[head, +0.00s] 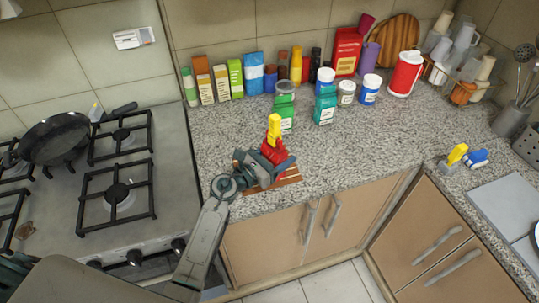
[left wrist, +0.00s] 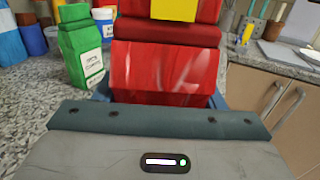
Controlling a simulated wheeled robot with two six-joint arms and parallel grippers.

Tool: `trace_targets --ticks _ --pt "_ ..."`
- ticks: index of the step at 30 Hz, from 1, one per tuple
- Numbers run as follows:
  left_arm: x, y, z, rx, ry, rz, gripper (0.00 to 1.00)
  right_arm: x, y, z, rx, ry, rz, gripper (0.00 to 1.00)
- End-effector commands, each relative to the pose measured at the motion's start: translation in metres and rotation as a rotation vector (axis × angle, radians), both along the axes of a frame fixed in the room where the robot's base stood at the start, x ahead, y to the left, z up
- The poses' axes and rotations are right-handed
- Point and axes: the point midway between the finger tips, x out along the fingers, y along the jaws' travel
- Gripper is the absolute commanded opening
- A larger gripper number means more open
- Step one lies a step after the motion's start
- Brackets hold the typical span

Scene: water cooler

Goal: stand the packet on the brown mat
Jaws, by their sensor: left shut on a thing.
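My left gripper (head: 268,165) is shut on a red packet (head: 274,152) with a yellow part above the red. In the left wrist view the packet (left wrist: 170,70) fills the space ahead of the jaws and looks upright, with a yellow patch at the top edge. The brown mat (head: 290,178) shows at the front of the counter, mostly hidden under the gripper. The packet is at or over the mat; I cannot tell whether its base touches it. My right gripper is not in view.
Green packets (head: 325,105) stand just behind the held packet. Several boxes, bottles and jars line the wall. The stove (head: 115,190) with a black pan (head: 55,138) is at left. The counter between is clear.

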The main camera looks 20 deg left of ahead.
Motion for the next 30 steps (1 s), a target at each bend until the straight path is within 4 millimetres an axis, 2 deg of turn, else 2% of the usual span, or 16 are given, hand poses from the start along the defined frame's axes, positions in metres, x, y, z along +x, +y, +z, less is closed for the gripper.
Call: trace_targets --ticks 1,3,9,14,21,30 --pt "0.012 0.01 -0.005 0.004 -0.004 0.001 0.37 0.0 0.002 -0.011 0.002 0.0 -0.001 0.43" --pt "0.024 0.02 -0.006 0.003 -0.004 0.001 0.37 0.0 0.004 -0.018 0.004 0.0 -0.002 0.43" --pt "0.044 0.037 -0.007 0.0 -0.001 0.0 0.37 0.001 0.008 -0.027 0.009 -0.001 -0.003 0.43" --pt "0.046 0.039 -0.012 -0.001 0.0 0.0 0.37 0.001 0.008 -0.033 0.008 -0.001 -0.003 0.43" --pt "0.046 0.039 -0.04 -0.001 -0.001 0.0 0.37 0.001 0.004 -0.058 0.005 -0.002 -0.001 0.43" --pt "0.046 0.038 -0.04 -0.001 -0.001 0.0 0.37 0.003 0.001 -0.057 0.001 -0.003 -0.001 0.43"
